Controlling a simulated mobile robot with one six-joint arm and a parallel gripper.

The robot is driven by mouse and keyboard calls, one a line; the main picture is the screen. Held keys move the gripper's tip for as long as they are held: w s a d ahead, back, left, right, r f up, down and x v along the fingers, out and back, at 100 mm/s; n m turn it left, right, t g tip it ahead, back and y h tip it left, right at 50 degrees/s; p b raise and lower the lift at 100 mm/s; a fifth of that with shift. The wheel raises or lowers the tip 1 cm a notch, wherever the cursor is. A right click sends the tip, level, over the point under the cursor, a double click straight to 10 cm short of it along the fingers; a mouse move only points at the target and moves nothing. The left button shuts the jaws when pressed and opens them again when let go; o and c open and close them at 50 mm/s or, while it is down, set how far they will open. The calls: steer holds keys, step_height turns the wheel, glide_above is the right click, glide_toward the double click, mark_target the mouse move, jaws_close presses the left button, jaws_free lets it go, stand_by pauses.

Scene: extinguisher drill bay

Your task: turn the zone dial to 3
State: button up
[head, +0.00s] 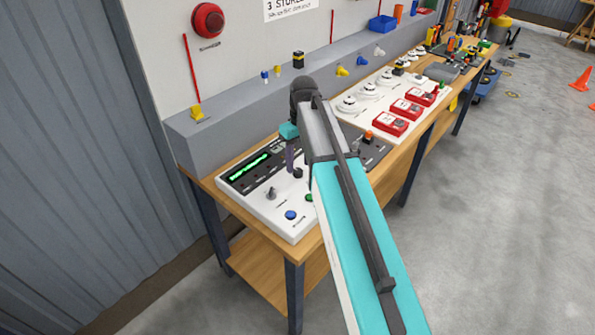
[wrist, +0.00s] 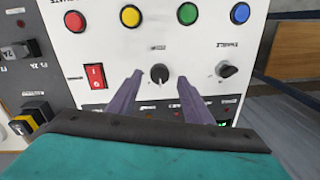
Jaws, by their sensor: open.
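The zone dial (wrist: 159,74) is a small black round knob on a white control panel (wrist: 205,50). In the wrist view it shows between the two purple fingers of my gripper (wrist: 160,77). A thin pale mark on the knob points toward the bottom of that view. No numbers around it are legible. My gripper is open, with one finger to each side of the dial and a gap on both sides. In the head view my gripper (head: 291,168) points down at the panel, close to the black dial (head: 298,173). I cannot tell its exact height above the panel.
The panel also has red (wrist: 74,21), yellow (wrist: 130,15), green (wrist: 187,13) and blue (wrist: 239,12) buttons, a red rocker switch (wrist: 94,76) and a key switch (wrist: 226,69) near the fingers. A grey ledge (head: 235,118) runs behind the wooden bench.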

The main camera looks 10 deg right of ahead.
mark_target(298, 173)
steer(key=shift+f+b, duration=0.6)
steer(key=shift+f, duration=0.7)
